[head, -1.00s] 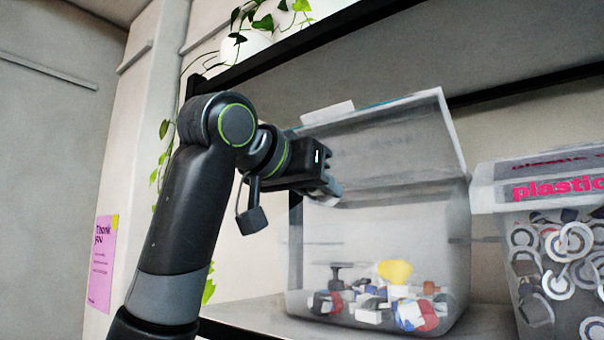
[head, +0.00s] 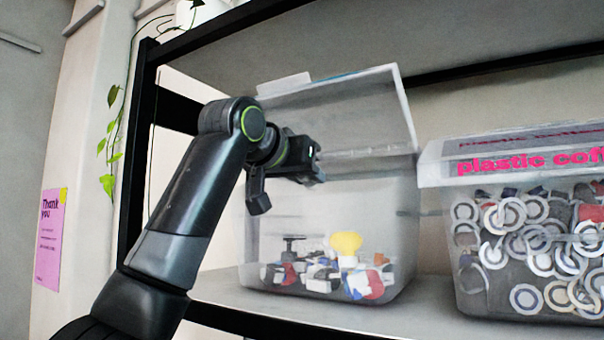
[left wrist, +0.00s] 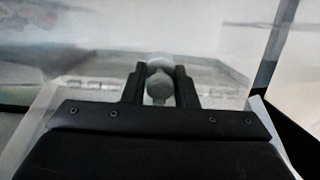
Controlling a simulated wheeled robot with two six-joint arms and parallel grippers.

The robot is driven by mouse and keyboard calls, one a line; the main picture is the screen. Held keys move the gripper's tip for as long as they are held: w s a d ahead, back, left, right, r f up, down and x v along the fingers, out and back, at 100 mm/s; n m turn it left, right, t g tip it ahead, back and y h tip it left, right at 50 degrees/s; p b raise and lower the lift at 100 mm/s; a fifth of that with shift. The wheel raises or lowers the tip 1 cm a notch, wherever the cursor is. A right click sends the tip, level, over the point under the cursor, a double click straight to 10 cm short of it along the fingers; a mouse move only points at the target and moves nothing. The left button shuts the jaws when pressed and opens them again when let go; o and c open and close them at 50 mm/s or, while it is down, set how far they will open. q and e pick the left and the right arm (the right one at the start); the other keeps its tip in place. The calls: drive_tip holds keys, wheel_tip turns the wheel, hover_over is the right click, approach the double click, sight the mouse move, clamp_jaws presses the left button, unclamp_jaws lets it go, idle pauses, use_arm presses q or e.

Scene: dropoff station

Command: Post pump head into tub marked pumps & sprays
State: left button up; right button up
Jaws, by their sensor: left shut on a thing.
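My left gripper (head: 314,168) is at the height of the rim of a clear tub (head: 350,205), in front of its raised clear lid (head: 350,115). In the left wrist view the gripper (left wrist: 160,85) is shut on a small pale grey, rounded piece, which I take to be the pump head (left wrist: 159,88). In the head view this piece is hardly visible behind the fingers. The tub's bottom holds a mix of small caps and pump parts, with a yellow one on top. I cannot read a label on this tub. My right gripper is not in view.
A second clear tub (head: 434,215) with a pink "plastic coff..." label and many ring-shaped lids stands to the right. Both tubs stand on a grey shelf (head: 235,300). An upper shelf (head: 440,45) runs above, and a black post (head: 137,150) stands left.

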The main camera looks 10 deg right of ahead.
use_arm(q)
drive_tip(key=o, duration=1)
drive_tip(key=shift+s+a+b, duration=0.25)
drive_tip(key=shift+b, duration=0.05)
drive_tip(key=b+v, duration=0.8)
drive_tip(key=v, duration=0.8)
drive_tip(key=shift+s+a+r, duration=0.15)
drive_tip(key=shift+s+r, duration=0.05)
drive_tip(key=shift+s, duration=0.15)
drive_tip(key=shift+f, duration=0.1)
